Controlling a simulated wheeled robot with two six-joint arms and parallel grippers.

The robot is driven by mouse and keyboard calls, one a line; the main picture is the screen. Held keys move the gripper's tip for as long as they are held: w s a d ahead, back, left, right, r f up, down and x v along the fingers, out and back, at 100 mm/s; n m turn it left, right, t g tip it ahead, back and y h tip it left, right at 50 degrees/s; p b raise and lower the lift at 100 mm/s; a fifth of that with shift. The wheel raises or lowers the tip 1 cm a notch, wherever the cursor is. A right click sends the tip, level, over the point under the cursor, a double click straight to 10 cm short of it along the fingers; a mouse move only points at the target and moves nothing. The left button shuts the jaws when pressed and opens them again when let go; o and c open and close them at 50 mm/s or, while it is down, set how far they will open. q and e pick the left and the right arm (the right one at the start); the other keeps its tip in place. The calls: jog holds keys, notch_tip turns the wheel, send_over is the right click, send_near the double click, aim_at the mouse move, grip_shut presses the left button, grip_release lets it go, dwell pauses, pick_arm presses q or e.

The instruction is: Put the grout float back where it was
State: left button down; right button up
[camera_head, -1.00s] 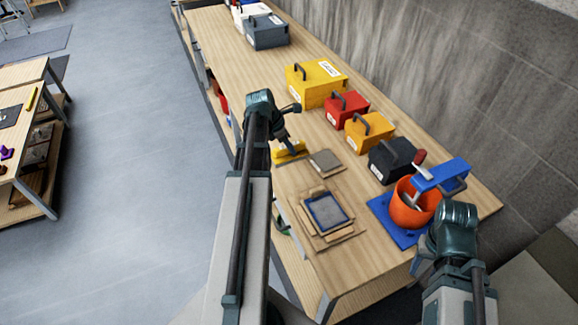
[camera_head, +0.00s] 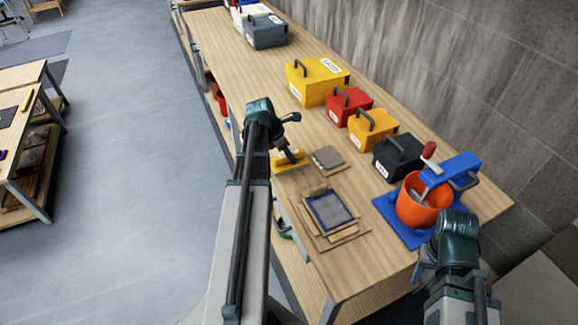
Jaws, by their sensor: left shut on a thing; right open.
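The grout float (camera_head: 289,164) appears as a yellow piece under my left gripper (camera_head: 290,154) in the head view. My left gripper is shut on it, near the table's left edge, left of a small grey-brown square piece (camera_head: 327,159). The gripper hides part of the float, and I cannot tell whether it touches the tabletop. My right gripper (camera_head: 422,270) is open, low beside the blue mat at the right; its wrist hides much of it.
A blue-framed panel (camera_head: 329,209) lies on cardboard-like strips at the near table (camera_head: 350,278). An orange bucket (camera_head: 418,205) with a red-handled tool (camera_head: 429,150) stands on a blue mat (camera_head: 386,208). Yellow (camera_head: 318,85), red (camera_head: 348,104), orange (camera_head: 373,129) and black (camera_head: 399,157) boxes line the wall side.

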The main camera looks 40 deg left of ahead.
aim_at(289, 163)
pick_arm(q)
jog(key=shift+f+b, duration=1.75)
jog(key=shift+f, duration=0.1)
jog(key=shift+f, duration=0.15)
jog(key=c, duration=0.6)
grip_release()
jog(key=shift+p+v, duration=0.7)
jog(key=shift+v, duration=0.15)
jog(key=p+v, duration=0.9)
jog(key=v, duration=0.1)
jog(key=shift+s+r+p, duration=0.1)
jog(key=shift+r+p, duration=0.3)
